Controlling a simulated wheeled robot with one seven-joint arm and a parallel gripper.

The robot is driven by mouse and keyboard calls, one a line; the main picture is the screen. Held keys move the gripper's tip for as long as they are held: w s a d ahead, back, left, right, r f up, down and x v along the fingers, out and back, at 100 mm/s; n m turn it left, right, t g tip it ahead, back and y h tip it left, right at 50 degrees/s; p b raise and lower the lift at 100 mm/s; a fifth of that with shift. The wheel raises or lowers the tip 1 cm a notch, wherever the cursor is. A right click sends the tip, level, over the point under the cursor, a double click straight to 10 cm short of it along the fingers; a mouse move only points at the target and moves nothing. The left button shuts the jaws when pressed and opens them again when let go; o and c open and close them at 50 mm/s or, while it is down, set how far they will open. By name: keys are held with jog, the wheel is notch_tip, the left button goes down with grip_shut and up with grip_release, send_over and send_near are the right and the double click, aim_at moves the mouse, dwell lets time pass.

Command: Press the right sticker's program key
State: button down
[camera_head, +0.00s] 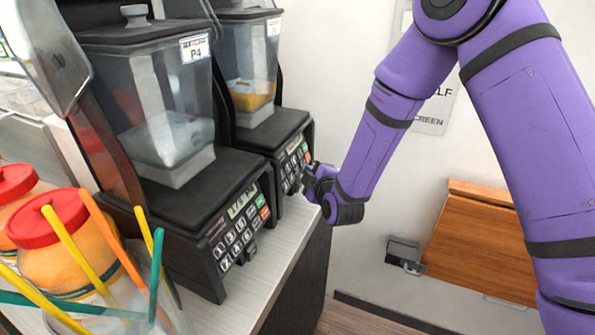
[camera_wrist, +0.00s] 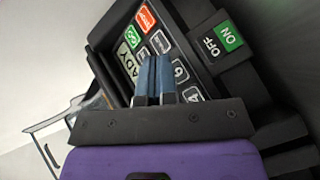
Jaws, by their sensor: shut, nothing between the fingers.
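Two dark machines with clear hoods stand on the counter. The front machine (camera_head: 205,195) has a white sticker (camera_head: 194,48) reading P4. The rear, right-hand machine (camera_head: 262,137) has a sticker (camera_head: 273,26) too small to read. My gripper (camera_head: 307,177) is shut and empty, at the right-hand machine's keypad (camera_head: 296,160). In the wrist view, my blue fingertips (camera_wrist: 154,62) lie over the keypad, among the number keys, and hide some of them. The 6 key (camera_wrist: 180,71) shows just right of the fingers. I cannot tell whether the fingertips touch a key.
A green and black ON/OFF switch (camera_wrist: 222,42) sits beside the keypad. The front machine's keypad (camera_head: 238,227) faces the counter edge. Orange jars with red lids (camera_head: 62,222) and colored straws (camera_head: 118,253) crowd the left. A brown wooden panel (camera_head: 482,245) is on the wall at right.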

jog(key=shift+a, duration=0.1)
jog(key=shift+w+a+f, duration=0.1)
jog(key=shift+a, duration=0.15)
jog(key=shift+w+a+f, duration=0.1)
jog(key=shift+a, duration=0.25)
dwell(0.7)
jog(key=shift+d, duration=0.15)
jog(key=shift+s+d+r, duration=0.25)
jog(key=shift+d, duration=0.3)
dwell(0.3)
jog(key=shift+s+d+r, duration=0.25)
jog(key=shift+d, duration=0.5)
jog(key=shift+s+d+r, duration=0.25)
jog(key=shift+s+d, duration=0.05)
jog(key=shift+d, duration=0.45)
jog(key=shift+s+d+r, duration=0.25)
jog(key=shift+d, duration=0.5)
